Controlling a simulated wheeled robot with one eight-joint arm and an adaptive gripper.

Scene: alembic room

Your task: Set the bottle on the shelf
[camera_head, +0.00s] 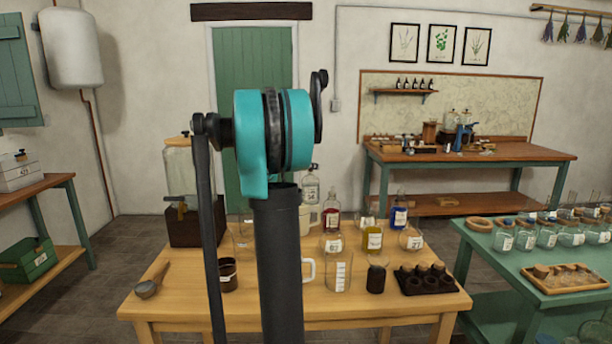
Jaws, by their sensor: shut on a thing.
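My gripper is not in view; my own arm fills the middle of the picture and hides part of the near table. Several bottles stand on the near wooden table (180,300). One is a bottle with red liquid (331,214), one has blue liquid (399,217), and one has yellow liquid (373,239). A clear labelled bottle (310,188) stands behind them. I cannot tell which bottle the task means. A small wall shelf (385,92) holds several dark little bottles (412,84) above the back bench.
The near table also holds a beaker (340,274), a dark holder (425,282) and a ladle (148,288). A back bench (500,152) has a lower shelf (450,203). A green table (545,283) with several jars stands right. Floor shows between the tables.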

